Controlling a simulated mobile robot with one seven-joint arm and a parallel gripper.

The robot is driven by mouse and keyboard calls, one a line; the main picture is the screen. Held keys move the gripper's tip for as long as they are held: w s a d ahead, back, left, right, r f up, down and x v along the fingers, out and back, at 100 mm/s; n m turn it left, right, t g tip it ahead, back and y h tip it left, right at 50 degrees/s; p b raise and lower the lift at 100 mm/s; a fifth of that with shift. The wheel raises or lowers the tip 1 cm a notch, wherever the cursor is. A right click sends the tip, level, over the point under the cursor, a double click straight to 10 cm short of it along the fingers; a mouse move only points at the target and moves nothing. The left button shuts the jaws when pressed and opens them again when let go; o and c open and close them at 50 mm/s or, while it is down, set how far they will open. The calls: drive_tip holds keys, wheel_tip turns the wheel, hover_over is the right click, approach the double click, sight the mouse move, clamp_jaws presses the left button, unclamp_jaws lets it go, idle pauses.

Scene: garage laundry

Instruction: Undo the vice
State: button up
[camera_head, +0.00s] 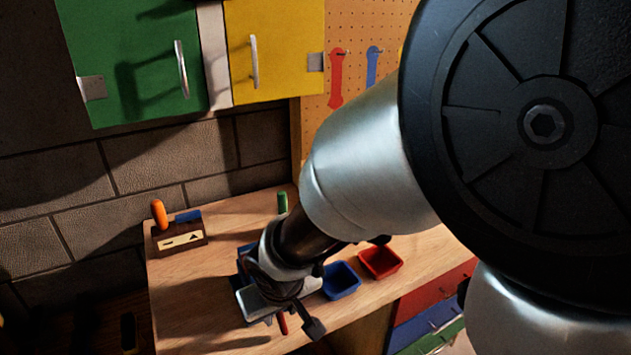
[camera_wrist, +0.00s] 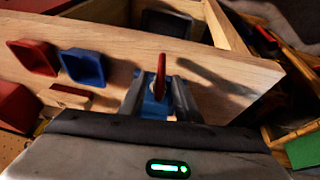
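The vice is mostly hidden behind my arm in the head view, where a bit of its blue body (camera_head: 244,252) and a red handle (camera_head: 283,324) show near the front of the wooden bench. In the wrist view the red handle (camera_wrist: 161,66) stands upright, with the blue part of the vice (camera_wrist: 152,96) below it. My gripper (camera_wrist: 159,88) is open, its two grey fingers apart on either side of the blue part and the handle. I cannot tell whether either finger touches the vice. The head view hides most of the fingers.
On the bench (camera_head: 185,305), a blue bin (camera_head: 341,281) and a red bin (camera_head: 380,262) stand right of the vice. A small block holder with an orange-handled tool (camera_head: 159,213) stands at the back left. Green (camera_head: 140,60) and yellow cabinets (camera_head: 285,50) hang above.

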sight(280, 316)
drive_tip(key=shift+x, duration=2.4)
clamp_jaws()
drive_tip(key=f+b, duration=0.1)
drive_tip(key=b, duration=0.2)
drive_tip(key=shift+a+b, duration=0.15)
drive_tip(key=shift+b, duration=0.2)
drive_tip(key=b, duration=0.3)
drive_tip(key=shift+r+t+h, duration=0.1)
drive_tip(key=shift+t+h, duration=0.2)
drive_tip(key=shift+h, duration=0.1)
drive_tip(key=shift+r+h+b, duration=0.2)
drive_tip(key=shift+h+b, duration=0.1)
drive_tip(key=shift+b, duration=0.5)
drive_tip(key=shift+r, duration=0.25)
unclamp_jaws()
